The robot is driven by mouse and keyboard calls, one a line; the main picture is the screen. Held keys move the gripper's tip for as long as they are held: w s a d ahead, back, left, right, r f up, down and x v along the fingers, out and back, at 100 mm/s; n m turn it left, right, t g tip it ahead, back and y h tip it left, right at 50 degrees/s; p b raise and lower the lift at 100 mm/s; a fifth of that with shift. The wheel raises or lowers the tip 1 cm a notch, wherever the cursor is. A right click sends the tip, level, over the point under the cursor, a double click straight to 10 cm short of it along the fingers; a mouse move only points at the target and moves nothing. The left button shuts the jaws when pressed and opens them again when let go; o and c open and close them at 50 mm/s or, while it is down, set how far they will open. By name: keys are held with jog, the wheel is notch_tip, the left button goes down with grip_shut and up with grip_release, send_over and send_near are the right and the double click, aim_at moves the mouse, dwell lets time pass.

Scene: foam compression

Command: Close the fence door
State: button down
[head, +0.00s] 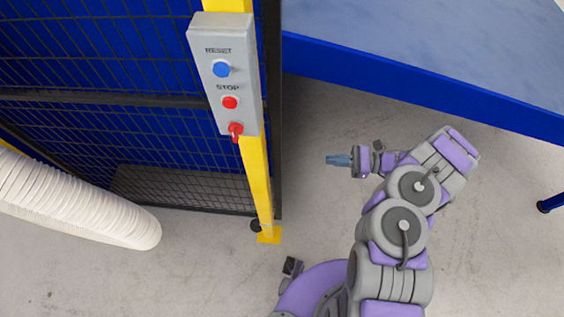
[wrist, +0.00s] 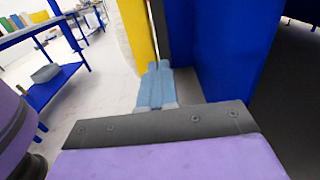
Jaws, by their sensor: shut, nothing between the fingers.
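A black mesh fence panel (head: 165,150) fills the left of the head view, with blue behind its upper part. A yellow post (head: 258,190) stands at its right end on the floor. A dark upright frame edge (head: 274,150) runs along the post's right side. I cannot tell for sure which part is the door, or how far it stands open. My gripper (head: 338,160) is to the right of the post, pointing left, apart from it and empty. In the wrist view its blue fingers (wrist: 156,85) are together, with the yellow post (wrist: 138,35) beyond them.
A grey control box (head: 226,75) with RESET and STOP buttons is on the post. A blue table (head: 440,75) stands at the upper right. A white ribbed hose (head: 75,200) is at the left. Bare floor (head: 320,215) lies between post and arm.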

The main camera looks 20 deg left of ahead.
jog(key=b, duration=0.3)
send_near(278, 157)
jog(key=a+f, duration=0.2)
jog(key=a, duration=0.4)
jog(key=shift+s, duration=0.3)
jog(key=b+x, duration=0.2)
jog(key=x, duration=0.2)
jog(key=shift+s+a+r, duration=0.1)
jog(key=shift+a, duration=0.1)
jog(key=shift+d, duration=0.1)
jog(key=shift+r, duration=0.1)
